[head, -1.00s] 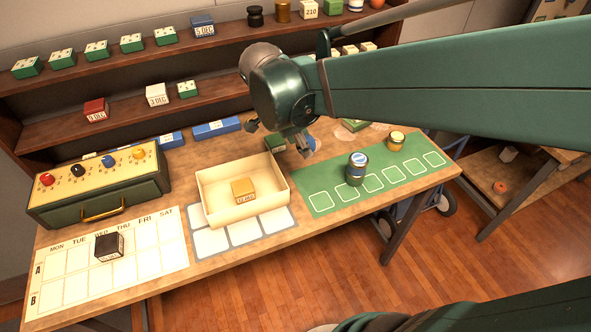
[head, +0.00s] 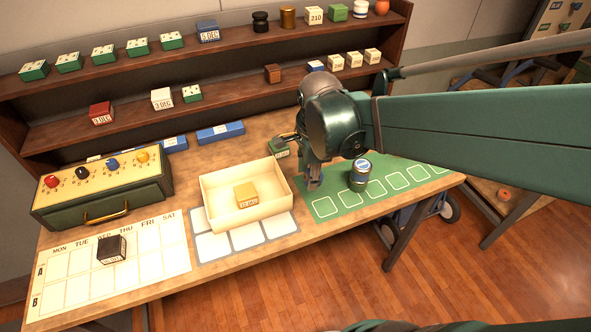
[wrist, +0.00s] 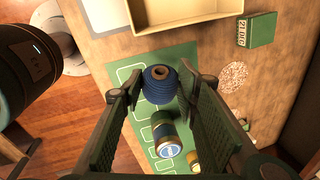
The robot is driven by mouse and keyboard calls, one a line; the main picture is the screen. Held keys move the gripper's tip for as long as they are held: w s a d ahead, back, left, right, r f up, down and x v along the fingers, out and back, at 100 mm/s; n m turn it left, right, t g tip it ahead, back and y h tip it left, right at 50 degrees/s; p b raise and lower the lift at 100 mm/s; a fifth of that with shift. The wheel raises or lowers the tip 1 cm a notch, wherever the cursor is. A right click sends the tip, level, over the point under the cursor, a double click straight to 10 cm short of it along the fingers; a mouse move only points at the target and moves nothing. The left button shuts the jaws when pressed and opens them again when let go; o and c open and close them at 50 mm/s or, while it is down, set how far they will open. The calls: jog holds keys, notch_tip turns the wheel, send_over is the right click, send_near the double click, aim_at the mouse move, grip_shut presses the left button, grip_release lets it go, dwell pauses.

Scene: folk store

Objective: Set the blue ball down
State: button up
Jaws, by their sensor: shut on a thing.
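My gripper (wrist: 158,92) is shut on the blue ball (wrist: 160,78), which looks like wound blue cord with a dark hole in its top. In the wrist view the ball sits between the two fingertips, over the end of the green mat (wrist: 128,75) nearest the cream tray. In the head view my gripper (head: 313,180) points down at the left end of the green mat (head: 325,208); the ball is not clearly seen there. I cannot tell whether the ball touches the mat.
A dark jar with a blue lid (head: 360,175) stands on the mat just right of my gripper. The cream tray (head: 270,208) with a yellow block is close on the left. A green block (head: 279,148) lies behind. Several white-outlined mat squares look empty.

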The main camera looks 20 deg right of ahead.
jog(key=shift+s+a+f+m+y, duration=0.2)
jog(key=shift+s+f+m+y, duration=0.3)
jog(key=shift+f+y, duration=0.4)
jog(key=shift+s+a+t+y, duration=0.2)
jog(key=shift+t+y, duration=0.2)
jog(key=shift+y, duration=0.4)
jog(key=shift+s+a+m+y, duration=0.1)
jog(key=shift+a+m+y, duration=0.15)
jog(key=shift+y, duration=0.65)
jog(key=shift+r+m+t+y, duration=0.25)
jog(key=shift+r+t+y, duration=0.15)
jog(key=shift+t+y, duration=0.3)
jog(key=shift+d+r+m+t+y, duration=0.15)
jog(key=shift+r+t+y, duration=0.1)
jog(key=shift+r+y, duration=0.4)
jog(key=shift+d+r+m+t+y, duration=0.15)
jog(key=shift+r+t+y, duration=0.1)
jog(key=shift+r+y, duration=0.35)
jog(key=r, duration=0.1)
jog(key=d+r+t+y, duration=0.1)
jog(key=d+r+m+y, duration=0.1)
jog(key=r, duration=0.1)
jog(key=shift+s+d+r+t, duration=0.15)
jog(key=shift+d+r+t, duration=0.15)
jog(key=shift+r+t, duration=0.35)
jog(key=shift+y, duration=0.45)
jog(key=shift+f, duration=2.3)
